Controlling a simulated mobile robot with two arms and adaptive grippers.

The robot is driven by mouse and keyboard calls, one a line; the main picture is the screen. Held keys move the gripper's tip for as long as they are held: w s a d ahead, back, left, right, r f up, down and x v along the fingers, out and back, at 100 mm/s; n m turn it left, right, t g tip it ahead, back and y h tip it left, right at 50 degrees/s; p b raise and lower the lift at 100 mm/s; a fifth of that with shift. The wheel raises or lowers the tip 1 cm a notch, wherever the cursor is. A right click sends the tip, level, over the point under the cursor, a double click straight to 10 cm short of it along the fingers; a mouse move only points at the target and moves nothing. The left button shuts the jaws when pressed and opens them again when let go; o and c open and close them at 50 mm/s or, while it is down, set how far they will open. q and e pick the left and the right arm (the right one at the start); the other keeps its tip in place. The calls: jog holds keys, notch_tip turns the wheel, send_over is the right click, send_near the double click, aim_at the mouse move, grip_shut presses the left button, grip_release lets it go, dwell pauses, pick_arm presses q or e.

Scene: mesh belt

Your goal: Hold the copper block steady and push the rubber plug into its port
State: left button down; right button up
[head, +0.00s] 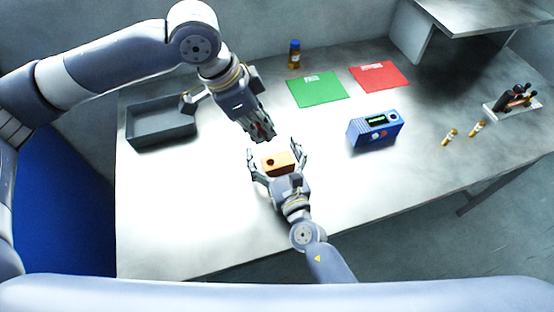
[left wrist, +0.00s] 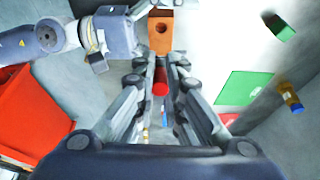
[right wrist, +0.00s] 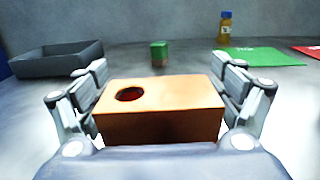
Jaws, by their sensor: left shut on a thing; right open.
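The copper block (head: 278,163) is an orange box lying on the steel table. Its round dark port (right wrist: 130,94) shows in the top face, toward the left in the right wrist view. My right gripper (head: 277,152) is open, with one finger on each side of the block. My left gripper (head: 266,137) is shut on the red rubber plug (left wrist: 160,84) and points down above the table, just behind the block. In the left wrist view the port (left wrist: 161,27) lies beyond the fingertips, and the plug is apart from it. The plug is mostly hidden in the head view.
A grey tray (head: 160,133) stands at the left. A green block (right wrist: 159,54) stands behind the copper block. Farther back are an amber bottle (head: 294,54), a green mat (head: 318,89) and a red mat (head: 379,77). A blue device (head: 376,130) stands to the right.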

jog(key=shift+w, duration=0.1)
jog(key=c, duration=1.4)
jog(key=shift+o, duration=0.2)
jog(key=o, duration=1.4)
jog(key=shift+c, duration=0.2)
jog(key=c, duration=1.3)
jog(key=shift+c, duration=0.3)
